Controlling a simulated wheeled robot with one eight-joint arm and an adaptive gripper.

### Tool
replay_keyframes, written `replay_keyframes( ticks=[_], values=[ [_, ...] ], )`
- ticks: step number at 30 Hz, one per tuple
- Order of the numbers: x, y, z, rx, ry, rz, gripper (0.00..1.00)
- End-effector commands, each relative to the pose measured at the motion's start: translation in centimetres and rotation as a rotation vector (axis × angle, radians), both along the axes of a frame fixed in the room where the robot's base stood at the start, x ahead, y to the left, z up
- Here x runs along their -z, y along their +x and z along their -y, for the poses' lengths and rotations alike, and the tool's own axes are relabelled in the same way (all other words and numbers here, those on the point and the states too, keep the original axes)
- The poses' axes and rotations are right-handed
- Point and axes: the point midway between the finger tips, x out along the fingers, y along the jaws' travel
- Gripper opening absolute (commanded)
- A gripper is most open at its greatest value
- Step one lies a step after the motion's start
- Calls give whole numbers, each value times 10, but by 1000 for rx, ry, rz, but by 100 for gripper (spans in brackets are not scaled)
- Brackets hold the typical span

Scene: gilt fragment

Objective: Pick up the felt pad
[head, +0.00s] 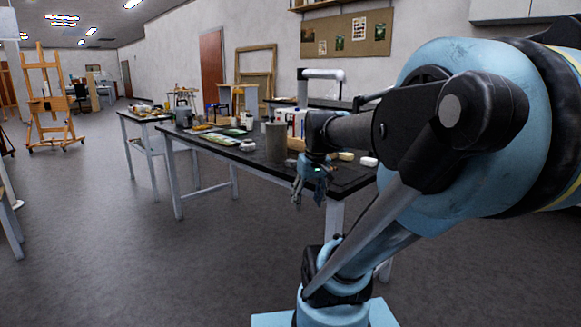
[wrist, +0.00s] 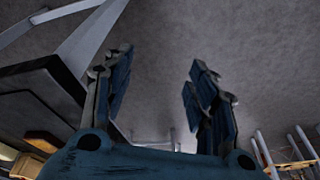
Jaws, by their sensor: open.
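My gripper (head: 310,190) is open and empty, hanging at the near edge of the black-topped table (head: 224,150) in the head view. In the wrist view its two blue fingers (wrist: 160,90) stand apart with only grey floor between them. I cannot make out a felt pad for sure in either view. Small pale items lie on the table to the right of my gripper, among them a white block (head: 369,161), too small to identify.
A grey cylinder (head: 276,142) stands on the table left of my gripper. Several bottles, jars and flat items crowd the tabletop. A wooden easel (head: 55,100) stands far left. The floor (head: 100,240) at the front left is clear.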

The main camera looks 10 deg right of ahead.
Motion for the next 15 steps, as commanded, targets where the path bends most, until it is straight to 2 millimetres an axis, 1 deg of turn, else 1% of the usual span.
replay_keyframes(
  ticks=[1, 5, 6, 11, 15],
  values=[
    [-16, 17, 1, -20, 4, 5, 52],
    [-49, 56, 3, -82, 14, 21, 52],
    [-59, 68, 4, -101, 17, 27, 52],
    [-96, 119, 9, -176, 27, 52, 52],
    [-124, 165, 17, -240, 35, 77, 52]
  ],
)
